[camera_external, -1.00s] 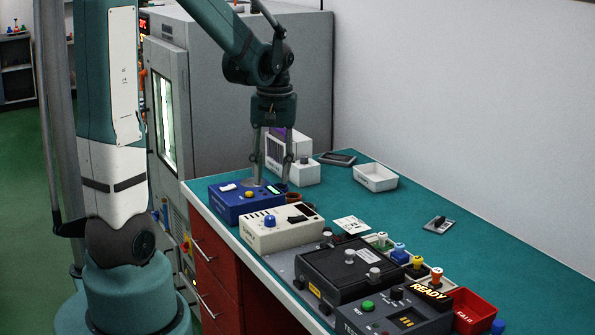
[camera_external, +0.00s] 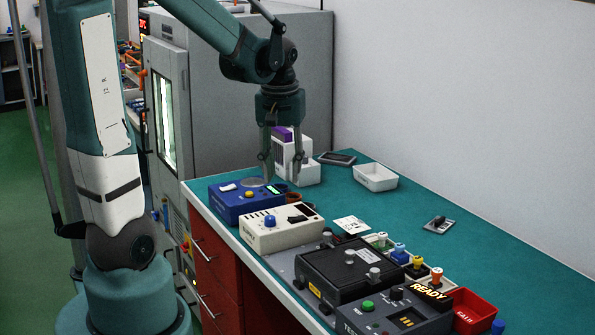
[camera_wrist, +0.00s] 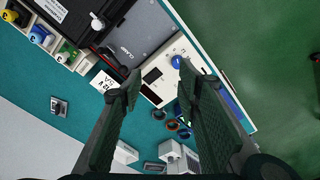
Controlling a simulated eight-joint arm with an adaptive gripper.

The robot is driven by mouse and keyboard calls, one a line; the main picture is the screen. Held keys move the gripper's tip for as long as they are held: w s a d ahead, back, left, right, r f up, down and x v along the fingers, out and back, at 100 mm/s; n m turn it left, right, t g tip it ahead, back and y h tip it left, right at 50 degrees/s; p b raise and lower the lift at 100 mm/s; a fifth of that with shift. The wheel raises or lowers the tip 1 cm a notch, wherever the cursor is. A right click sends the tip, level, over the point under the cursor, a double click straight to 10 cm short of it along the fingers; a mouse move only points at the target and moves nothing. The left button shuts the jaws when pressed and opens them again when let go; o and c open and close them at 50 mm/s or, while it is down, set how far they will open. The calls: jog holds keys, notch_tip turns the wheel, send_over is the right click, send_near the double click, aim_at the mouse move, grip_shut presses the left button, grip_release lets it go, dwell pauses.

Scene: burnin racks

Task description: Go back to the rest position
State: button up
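My gripper (camera_external: 282,178) hangs pointing down above the back-left part of the teal bench, over the far edge of the blue instrument (camera_external: 245,200). Its two fingers are apart and nothing shows between them. In the wrist view my gripper (camera_wrist: 158,88) also has its fingers spread, with the cream instrument (camera_wrist: 165,78) seen below between them. The fingertips appear clear of the bench. The arm is bent, reaching over from the left.
A grey chamber (camera_external: 255,90) stands behind. A white box (camera_external: 292,160) and a white tray (camera_external: 375,177) are at the back. A black fixture (camera_external: 345,268), a tester reading READY (camera_external: 400,312) and a red FAIL bin (camera_external: 470,308) stand in front. The right of the bench is mostly clear.

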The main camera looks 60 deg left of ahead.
jog(key=s+d+r+m+t+b, duration=0.1)
jog(key=d+m+t, duration=0.1)
jog(key=d, duration=0.5)
jog(key=s+d+r+m+t+b, duration=0.1)
jog(key=d+m, duration=0.3)
jog(key=d, duration=0.4)
jog(key=s+d+r+m+t+b, duration=0.1)
jog(key=s+d+r+m+t, duration=0.2)
jog(key=d, duration=0.4)
jog(key=shift+s+d+t+h, duration=0.25)
jog(key=shift+d+t+h, duration=0.05)
jog(key=shift+d+h, duration=0.1)
dwell(2.3)
